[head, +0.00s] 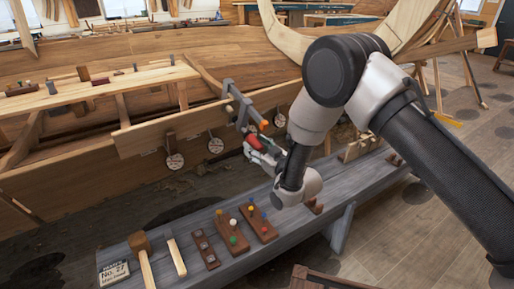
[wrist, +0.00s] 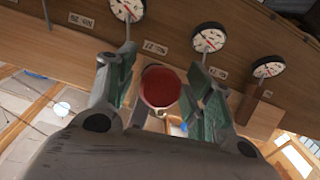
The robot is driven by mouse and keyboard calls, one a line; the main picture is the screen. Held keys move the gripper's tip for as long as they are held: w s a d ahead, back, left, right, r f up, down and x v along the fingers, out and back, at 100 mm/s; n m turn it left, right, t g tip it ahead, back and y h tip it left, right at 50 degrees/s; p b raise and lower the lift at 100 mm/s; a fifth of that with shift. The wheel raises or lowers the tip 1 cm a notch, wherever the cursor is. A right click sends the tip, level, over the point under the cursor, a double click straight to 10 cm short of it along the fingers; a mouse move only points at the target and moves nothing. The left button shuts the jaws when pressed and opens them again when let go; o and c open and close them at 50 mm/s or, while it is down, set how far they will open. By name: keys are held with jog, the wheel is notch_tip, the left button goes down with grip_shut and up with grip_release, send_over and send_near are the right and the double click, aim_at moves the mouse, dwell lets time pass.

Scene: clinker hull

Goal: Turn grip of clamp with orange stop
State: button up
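A grey clamp (head: 241,104) sits over the edge of the hull planking in the head view, with an orange stop (head: 264,124) at its lower right end. A round red grip (wrist: 160,87) faces the wrist camera; part of it shows in the head view below the clamp. My gripper (wrist: 163,92) is open, with one green-padded finger on each side of the red grip. A gap shows on both sides. In the head view my gripper (head: 262,150) is just below the orange stop. My wrist hides part of the grip there. The stop cannot be made out in the wrist view.
Round dials (wrist: 208,38) with labels hang along the plank, close to my fingers. Below is a grey bench (head: 202,238) with a mallet (head: 142,258), peg blocks (head: 232,231) and a number sign (head: 113,273). The floor at right is mostly clear.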

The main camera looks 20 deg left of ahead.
jog(key=c, duration=0.8)
jog(key=shift+m+g+y, duration=0.7)
jog(key=shift+m+g, duration=0.2)
jog(key=shift+m, duration=0.3)
jog(key=shift+m+g+y, duration=0.6)
jog(key=shift+m+g, duration=0.2)
jog(key=shift+m, duration=0.3)
jog(key=m+g+y, duration=0.1)
jog(key=m, duration=0.1)
jog(key=shift+m+y, duration=0.3)
jog(key=shift+m+g+y, duration=0.5)
jog(key=shift+m, duration=0.4)
jog(key=shift+r, duration=0.1)
